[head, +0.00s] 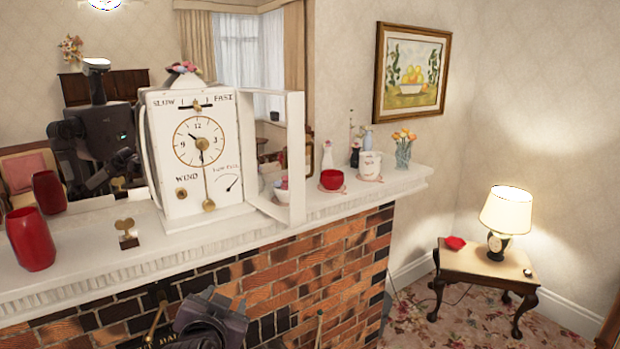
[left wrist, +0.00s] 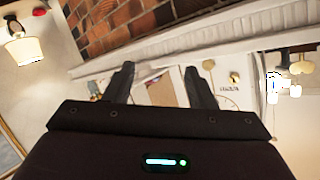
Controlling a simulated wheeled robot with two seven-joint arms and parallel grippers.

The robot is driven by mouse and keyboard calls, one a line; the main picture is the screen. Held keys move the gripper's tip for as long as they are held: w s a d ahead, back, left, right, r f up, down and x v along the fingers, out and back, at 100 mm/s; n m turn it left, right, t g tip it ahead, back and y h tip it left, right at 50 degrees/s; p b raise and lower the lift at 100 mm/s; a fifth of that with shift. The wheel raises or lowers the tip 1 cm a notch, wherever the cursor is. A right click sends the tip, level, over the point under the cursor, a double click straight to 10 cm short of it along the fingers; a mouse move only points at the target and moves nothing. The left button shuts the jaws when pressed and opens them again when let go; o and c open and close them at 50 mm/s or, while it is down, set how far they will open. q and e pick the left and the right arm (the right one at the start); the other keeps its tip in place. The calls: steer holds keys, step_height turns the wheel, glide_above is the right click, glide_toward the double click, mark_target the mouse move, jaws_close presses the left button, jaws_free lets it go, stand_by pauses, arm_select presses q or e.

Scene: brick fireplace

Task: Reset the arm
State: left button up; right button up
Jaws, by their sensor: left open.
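My left gripper (head: 212,318) shows at the bottom middle of the head view, dark, in front of the brick fireplace and below the mantel. In the left wrist view its two fingers (left wrist: 160,88) stand apart with nothing held between them. A white clock (head: 200,155) stands on the mantel above it, with its glass-front door (head: 297,160) swung open to the right. A brass key (head: 126,233) stands on the mantel left of the clock. My right gripper is not in view.
The white mantel (head: 100,262) juts out over the bricks (head: 290,285). On it stand a red vase (head: 30,240) at left and a red cup (head: 332,180), a white pot (head: 369,164) and flowers (head: 403,148) at right. A side table (head: 470,268) with a lamp (head: 506,212) stands far right.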

arm_select(q)
steer(key=s+a+f+n+g, duration=0.1)
steer(key=s+a+f+g, duration=0.1)
steer(key=s+f+g, duration=0.65)
steer(key=s+a+f+n+g, duration=0.1)
steer(key=s+a+f+g, duration=0.15)
steer(key=s+f, duration=1.15)
steer(key=s+d+f+g+b, duration=0.1)
steer(key=s+f+b, duration=0.15)
steer(key=f, duration=1.25)
steer(key=s+f+b, duration=0.2)
steer(key=s+f, duration=0.1)
steer(key=f, duration=1.3)
steer(key=s+a+f+b, duration=0.1)
steer(key=s+f+b, duration=0.1)
steer(key=s+f, duration=0.7)
steer(key=s+a+f+g+b, duration=0.1)
steer(key=s+a+f, duration=0.1)
steer(key=s+f, duration=0.8)
step_height(320, 180, down, 3)
steer(key=shift+s+a+r+g+h+b, duration=0.2)
steer(key=shift+a+g+h+b, duration=0.1)
steer(key=shift+b, duration=0.1)
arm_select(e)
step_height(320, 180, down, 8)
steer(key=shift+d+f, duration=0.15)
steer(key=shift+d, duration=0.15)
